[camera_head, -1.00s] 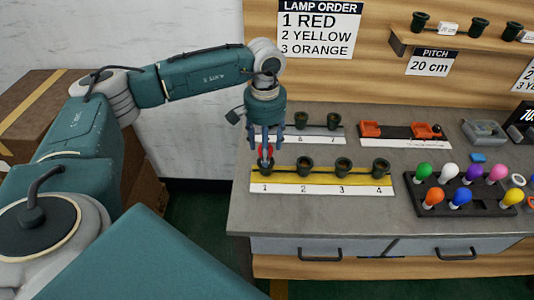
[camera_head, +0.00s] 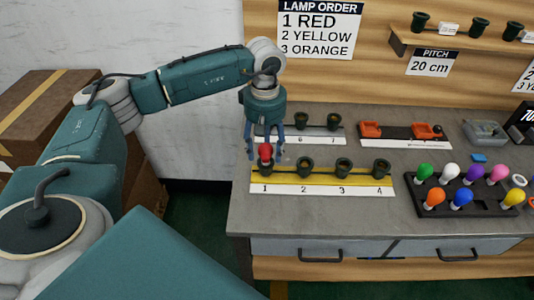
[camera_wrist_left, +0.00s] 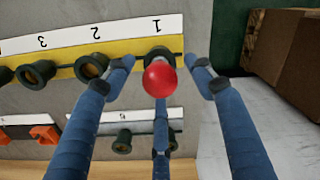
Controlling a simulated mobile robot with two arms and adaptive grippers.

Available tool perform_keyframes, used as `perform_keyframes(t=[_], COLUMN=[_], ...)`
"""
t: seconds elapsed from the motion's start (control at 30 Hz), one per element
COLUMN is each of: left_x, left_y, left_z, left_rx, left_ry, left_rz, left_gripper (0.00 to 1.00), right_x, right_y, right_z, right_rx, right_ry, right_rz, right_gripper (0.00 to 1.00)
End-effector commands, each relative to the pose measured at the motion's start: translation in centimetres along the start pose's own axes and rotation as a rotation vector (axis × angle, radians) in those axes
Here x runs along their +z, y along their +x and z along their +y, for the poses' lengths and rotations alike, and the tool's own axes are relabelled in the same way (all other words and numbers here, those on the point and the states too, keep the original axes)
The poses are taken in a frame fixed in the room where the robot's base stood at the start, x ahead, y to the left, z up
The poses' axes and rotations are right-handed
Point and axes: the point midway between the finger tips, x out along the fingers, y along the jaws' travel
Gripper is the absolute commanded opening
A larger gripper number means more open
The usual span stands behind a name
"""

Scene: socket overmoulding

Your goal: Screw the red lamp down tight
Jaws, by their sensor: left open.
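The red lamp (camera_head: 265,152) stands in socket 1 (camera_head: 266,169), at the left end of the yellow strip (camera_head: 316,177). In the left wrist view the red lamp (camera_wrist_left: 160,79) shows as a round ball over the socket marked 1. How deep it sits in the socket cannot be told. My left gripper (camera_head: 266,150) is open around and just above the lamp. In the left wrist view its blue fingers (camera_wrist_left: 160,80) are spread, with visible gaps to the lamp. My right gripper is not in view.
Sockets 2 (camera_head: 305,167), 3 (camera_head: 343,167) and 4 (camera_head: 381,168) are empty. A second row of sockets (camera_head: 333,122) is behind. A dark rack (camera_head: 460,206) of coloured lamps stands at the right. A sign (camera_head: 318,30) lists red, yellow, orange.

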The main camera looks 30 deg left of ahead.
Motion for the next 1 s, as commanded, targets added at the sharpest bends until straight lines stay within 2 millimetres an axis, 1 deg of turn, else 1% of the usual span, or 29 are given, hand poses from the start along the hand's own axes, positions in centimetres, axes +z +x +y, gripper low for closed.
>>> perform_keyframes(t=[0.1,0.27,0.33,0.5,0.6,0.7,1.0], left_x=[0.03,0.02,0.04,0.02,0.00,-0.01,-0.01], left_y=[0.00,0.01,0.02,0.00,-0.01,-0.01,0.09], left_z=[0.02,0.00,0.00,-0.02,-0.01,-0.01,0.05], left_rx=[0.000,0.000,0.000,-0.001,-0.001,0.000,0.000], left_ry=[-0.131,-0.215,-0.275,-0.493,-0.573,-0.599,-0.596], left_rz=[-0.001,-0.001,-0.001,0.000,0.000,0.000,0.000], left_gripper=[0.54,0.54,0.54,0.54,0.54,0.54,0.54], right_x=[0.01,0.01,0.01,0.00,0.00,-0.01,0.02], right_y=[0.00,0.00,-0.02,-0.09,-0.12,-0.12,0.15], right_z=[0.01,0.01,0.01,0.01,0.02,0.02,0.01], right_rx=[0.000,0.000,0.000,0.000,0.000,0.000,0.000], right_ry=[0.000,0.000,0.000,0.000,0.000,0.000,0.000], right_rz=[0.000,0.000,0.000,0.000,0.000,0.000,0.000], right_gripper=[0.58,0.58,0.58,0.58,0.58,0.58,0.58])
